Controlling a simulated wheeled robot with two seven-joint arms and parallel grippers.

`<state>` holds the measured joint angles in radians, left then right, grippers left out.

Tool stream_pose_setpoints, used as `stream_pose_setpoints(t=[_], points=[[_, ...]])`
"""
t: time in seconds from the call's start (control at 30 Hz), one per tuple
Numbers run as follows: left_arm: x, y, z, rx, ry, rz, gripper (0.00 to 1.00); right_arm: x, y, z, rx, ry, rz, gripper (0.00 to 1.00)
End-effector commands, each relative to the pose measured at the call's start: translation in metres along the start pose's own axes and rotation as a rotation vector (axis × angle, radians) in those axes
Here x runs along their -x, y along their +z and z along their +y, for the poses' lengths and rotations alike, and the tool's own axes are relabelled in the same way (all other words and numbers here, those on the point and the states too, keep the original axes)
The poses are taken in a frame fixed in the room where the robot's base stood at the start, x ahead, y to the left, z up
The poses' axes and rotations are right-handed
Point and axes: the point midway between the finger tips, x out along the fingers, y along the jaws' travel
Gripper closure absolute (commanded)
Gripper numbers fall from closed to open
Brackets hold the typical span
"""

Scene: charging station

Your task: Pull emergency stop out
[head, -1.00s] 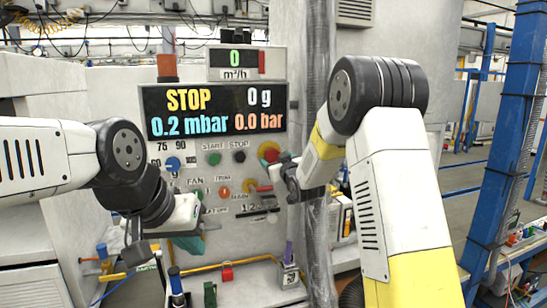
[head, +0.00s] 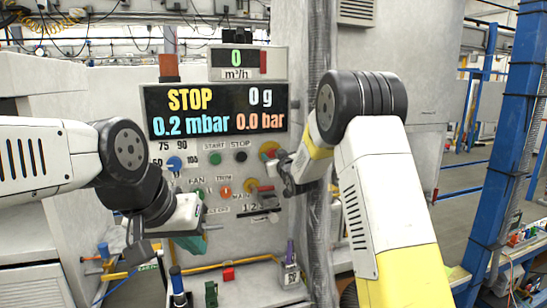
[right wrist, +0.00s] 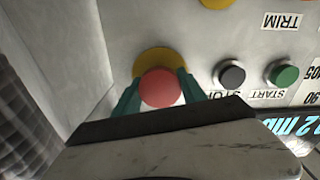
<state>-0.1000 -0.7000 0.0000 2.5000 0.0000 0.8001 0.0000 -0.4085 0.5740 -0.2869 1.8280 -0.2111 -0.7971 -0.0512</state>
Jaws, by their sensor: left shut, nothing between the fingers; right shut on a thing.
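The emergency stop is a red round knob (right wrist: 161,88) on a yellow round base (right wrist: 158,58), shown in the right wrist view. In the head view the yellow base (head: 269,149) is on the right of the control panel, and my gripper partly covers the knob. My right gripper (right wrist: 160,92) has its teal fingers on either side of the red knob, shut on it. In the head view my right gripper (head: 277,160) is against the panel. My left gripper (head: 198,241) is shut and empty, low in front of the panel's left part; its fingertips are hard to make out.
The panel has a display (head: 215,109), a black stop button (head: 240,157), a green start button (head: 215,159) and several knobs. A wrapped column (head: 318,235) stands right of the panel. Small items and a yellow pipe (head: 235,262) are below it.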

Motion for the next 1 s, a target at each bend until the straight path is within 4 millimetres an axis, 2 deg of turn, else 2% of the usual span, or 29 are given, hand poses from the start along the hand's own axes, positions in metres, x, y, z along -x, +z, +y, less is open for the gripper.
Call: stream_pose_setpoints(t=[0.17, 0.37, 0.57, 0.6, 0.7, 1.0], points=[[0.0, 0.0, 0.0, 0.0, 0.0, 0.0, 1.0, 0.001, 0.0, 0.0, 0.0, 0.0, -0.001, 1.0], [0.0, 0.0, 0.0, 0.0, 0.0, 0.0, 1.0, 0.017, 0.0, 0.0, -0.001, 0.0, -0.001, 1.0], [0.0, 0.0, 0.0, 0.0, 0.0, 0.0, 1.0, 0.017, 0.001, -0.001, 0.0, -0.001, -0.002, 1.0], [0.0, 0.0, 0.0, 0.0, 0.0, 0.0, 1.0, 0.017, 0.001, -0.001, 0.0, -0.001, -0.002, 0.48], [0.0, 0.0, 0.0, 0.0, 0.0, 0.0, 1.0, 0.017, 0.001, -0.001, 0.0, -0.001, -0.002, 0.3], [0.0, 0.0, 0.0, 0.0, 0.0, 0.0, 1.0, 0.017, 0.0, 0.0, 0.0, 0.0, -0.001, 0.3]])
